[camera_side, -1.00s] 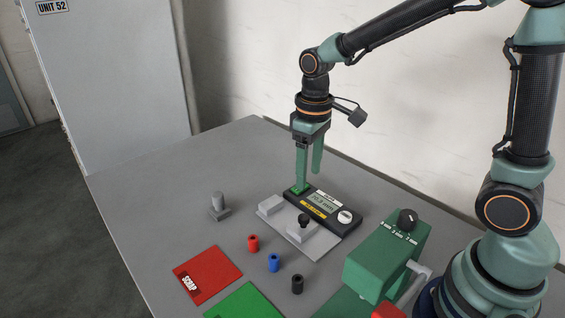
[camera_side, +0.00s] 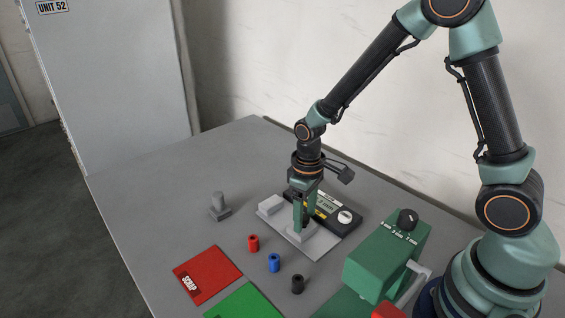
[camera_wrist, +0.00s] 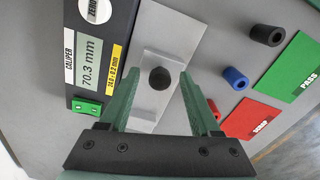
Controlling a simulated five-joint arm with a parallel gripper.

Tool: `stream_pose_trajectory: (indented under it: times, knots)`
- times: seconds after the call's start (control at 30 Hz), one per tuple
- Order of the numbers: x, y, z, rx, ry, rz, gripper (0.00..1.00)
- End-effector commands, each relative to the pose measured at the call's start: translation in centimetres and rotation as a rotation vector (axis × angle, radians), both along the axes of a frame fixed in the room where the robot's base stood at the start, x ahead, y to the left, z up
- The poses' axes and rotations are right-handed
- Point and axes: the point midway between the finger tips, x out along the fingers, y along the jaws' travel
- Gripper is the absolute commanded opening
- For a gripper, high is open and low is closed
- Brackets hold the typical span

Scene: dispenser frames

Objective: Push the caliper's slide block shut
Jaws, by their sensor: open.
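The caliper (camera_side: 318,254) is a grey plate with a black display unit (camera_side: 345,216) along its back; the display (camera_wrist: 91,60) reads 70.3 mm. The slide block (camera_wrist: 148,97) is light grey with a round black knob (camera_wrist: 160,78). A pale fixed block (camera_side: 270,204) sits at the plate's left end in the side view, with a gap between the two blocks. My gripper (camera_side: 301,224) is open and low over the slide block. In the wrist view its green fingers (camera_wrist: 158,84) stand either side of the knob. Contact cannot be told. In the side view the knob is hidden behind the fingers.
Red, blue and black bushings (camera_side: 253,243) (camera_side: 274,262) (camera_side: 297,284) lie in front of the caliper. A red SCRAP mat (camera_side: 212,270) and green mat (camera_side: 245,303) are nearer. A green dial box (camera_side: 385,255) stands right, a grey post (camera_side: 219,206) left.

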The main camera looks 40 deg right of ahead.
Motion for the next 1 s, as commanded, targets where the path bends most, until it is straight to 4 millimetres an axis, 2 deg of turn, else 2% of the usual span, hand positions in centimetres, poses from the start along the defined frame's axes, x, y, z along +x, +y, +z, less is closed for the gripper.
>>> stream_pose_trajectory:
  times: [0.3,0.37,0.4,0.47,0.5,1.0]
  knots:
    - [0.01,0.00,-0.26,0.000,-0.001,0.000,0.64]
    - [0.01,0.00,-0.26,0.000,-0.001,0.000,0.45]
    - [0.01,0.00,-0.25,0.000,-0.001,0.000,0.29]
    - [0.01,0.00,-0.25,0.000,-0.001,0.000,0.07]
    - [0.01,-0.01,-0.25,0.000,0.000,0.000,0.00]
    - [0.01,-0.01,-0.21,0.000,0.000,0.000,0.00]
